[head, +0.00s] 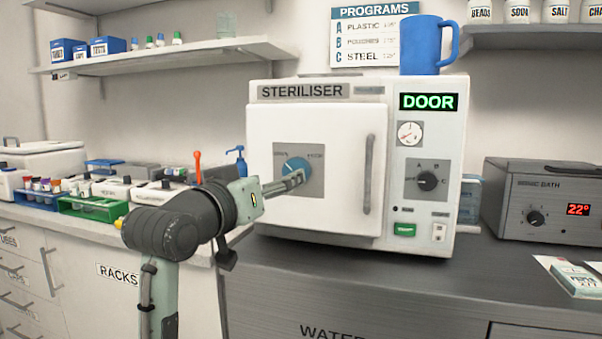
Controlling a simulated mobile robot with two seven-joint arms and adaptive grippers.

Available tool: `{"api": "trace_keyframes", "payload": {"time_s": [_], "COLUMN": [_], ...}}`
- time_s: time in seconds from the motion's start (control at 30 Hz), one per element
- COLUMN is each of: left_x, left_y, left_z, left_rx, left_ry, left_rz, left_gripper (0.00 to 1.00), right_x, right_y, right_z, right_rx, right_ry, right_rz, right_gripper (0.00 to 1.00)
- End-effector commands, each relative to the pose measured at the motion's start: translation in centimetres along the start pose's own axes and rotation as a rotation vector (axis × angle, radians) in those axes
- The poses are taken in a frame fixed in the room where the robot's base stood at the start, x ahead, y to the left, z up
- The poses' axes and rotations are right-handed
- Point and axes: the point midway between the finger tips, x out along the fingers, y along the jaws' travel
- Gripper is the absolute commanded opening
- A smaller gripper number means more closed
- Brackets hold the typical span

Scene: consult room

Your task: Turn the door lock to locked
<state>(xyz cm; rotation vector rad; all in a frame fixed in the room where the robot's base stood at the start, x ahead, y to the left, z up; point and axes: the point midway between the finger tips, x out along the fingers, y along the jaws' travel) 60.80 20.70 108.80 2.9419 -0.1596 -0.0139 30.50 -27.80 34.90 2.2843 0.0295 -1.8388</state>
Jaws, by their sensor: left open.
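The white steriliser (305,118) stands on the dark counter with its door (330,210) closed against the body. The door lock is a blue round knob (295,166) on a grey plate at the door's left part. Small lettering sits either side of it, too small to read surely. My left gripper (300,178) is open, its fingers pointing right just in front of the knob's lower edge. Whether it touches the knob I cannot tell. The display (428,102) reads DOOR in green. My right gripper is not in view.
A vertical door handle (368,174) stands out right of the lock. A blue mug (421,45) sits on top of the steriliser. A grey water bath (545,200) is at the right. Tube racks (95,208) and boxes crowd the left counter.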

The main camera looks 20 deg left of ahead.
Motion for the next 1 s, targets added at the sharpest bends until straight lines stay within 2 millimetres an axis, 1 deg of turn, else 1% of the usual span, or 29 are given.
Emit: {"api": "trace_keyframes", "payload": {"time_s": [0.2,0.3,0.4,0.5,0.6,0.83,1.0], "left_x": [3.3,4.9,6.2,7.0,7.3,7.4,7.4], "left_y": [0.0,0.0,0.0,0.0,0.0,0.0,0.0], "left_z": [0.0,0.0,0.0,0.1,0.1,0.1,0.1], "left_rx": [0.000,0.000,-0.001,0.000,0.000,0.001,0.001], "left_ry": [-0.003,-0.003,-0.002,-0.003,-0.001,-0.001,-0.002], "left_rz": [-0.001,0.000,0.000,0.000,0.000,0.000,0.000], "left_gripper": [0.67,0.67,0.67,0.67,0.67,0.67,0.46], "right_x": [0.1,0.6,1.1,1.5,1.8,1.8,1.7], "right_y": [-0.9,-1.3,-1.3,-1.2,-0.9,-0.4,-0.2], "right_z": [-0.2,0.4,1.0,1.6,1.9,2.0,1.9], "right_rx": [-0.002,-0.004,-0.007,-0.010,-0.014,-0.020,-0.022], "right_ry": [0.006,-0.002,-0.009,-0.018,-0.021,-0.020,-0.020], "right_rz": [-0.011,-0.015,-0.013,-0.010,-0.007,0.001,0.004], "right_gripper": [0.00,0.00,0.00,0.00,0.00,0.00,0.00]}}
